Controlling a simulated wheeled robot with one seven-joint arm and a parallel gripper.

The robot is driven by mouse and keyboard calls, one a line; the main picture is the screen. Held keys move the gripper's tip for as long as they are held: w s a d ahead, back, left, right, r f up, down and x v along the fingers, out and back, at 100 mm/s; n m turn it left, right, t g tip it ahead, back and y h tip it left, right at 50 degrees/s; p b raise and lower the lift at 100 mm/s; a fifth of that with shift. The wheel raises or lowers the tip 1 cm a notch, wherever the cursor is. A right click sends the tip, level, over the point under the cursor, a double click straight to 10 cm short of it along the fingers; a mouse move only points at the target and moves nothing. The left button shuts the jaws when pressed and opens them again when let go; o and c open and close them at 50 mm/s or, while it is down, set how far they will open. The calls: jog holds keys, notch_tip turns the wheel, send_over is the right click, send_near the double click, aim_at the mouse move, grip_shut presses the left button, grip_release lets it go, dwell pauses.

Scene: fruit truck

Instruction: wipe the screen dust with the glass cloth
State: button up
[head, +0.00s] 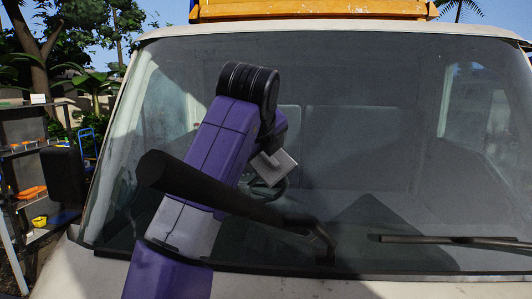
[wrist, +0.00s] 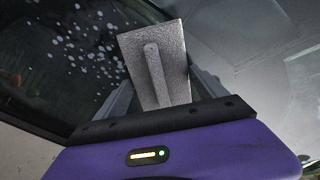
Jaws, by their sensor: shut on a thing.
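The windshield (head: 350,130) of a white truck fills most of the head view; it looks hazy. My gripper (head: 268,148) is in front of the glass, left of the middle, and is shut on the glass cloth (head: 275,167), a small pale square pad. In the wrist view the cloth (wrist: 176,75) is a grey flat plate with a raised bar, sticking out beyond my gripper. Whitish dust spots (wrist: 93,40) show on the dark glass to its upper left. I cannot tell whether the cloth touches the glass. My arm hides part of the windshield in the head view.
A wiper (head: 455,240) lies along the lower right edge of the windshield. A thick dark bar (head: 225,198) crosses in front of my arm. A yellow-orange rack (head: 310,10) is on the roof. A shelf (head: 25,165) with small items stands at the left.

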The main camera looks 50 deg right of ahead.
jog(key=shift+w+a+r+p, duration=0.1)
jog(key=shift+w+a+p, duration=0.3)
jog(key=shift+w+a, duration=0.5)
jog(key=shift+w+a+p, duration=0.4)
jog(key=shift+w+a, duration=0.25)
jog(key=shift+w, duration=0.35)
jog(key=shift+w+a+f+p, duration=0.1)
jog(key=shift+w+a+p, duration=0.25)
jog(key=shift+w+a, duration=0.4)
jog(key=shift+w+a+f+p, duration=0.1)
jog(key=shift+w+a+p, duration=0.3)
jog(key=shift+w, duration=0.55)
jog(key=shift+w+a+f+p, duration=0.1)
jog(key=shift+w+a+p, duration=0.2)
jog(key=shift+w+a, duration=0.45)
jog(key=shift+w+a+r+p, duration=0.1)
jog(key=shift+w+a+p, duration=0.4)
jog(key=shift+w+a, duration=0.4)
jog(key=shift+w+a+p, duration=0.55)
jog(key=shift+w+a, duration=0.05)
jog(key=shift+w, duration=0.55)
jog(key=shift+w+a+r+p, duration=0.1)
jog(key=shift+w+a+p, duration=0.4)
jog(key=shift+w+a, duration=0.4)
jog(key=shift+w+d+f, duration=0.1)
jog(key=shift+d, duration=0.15)
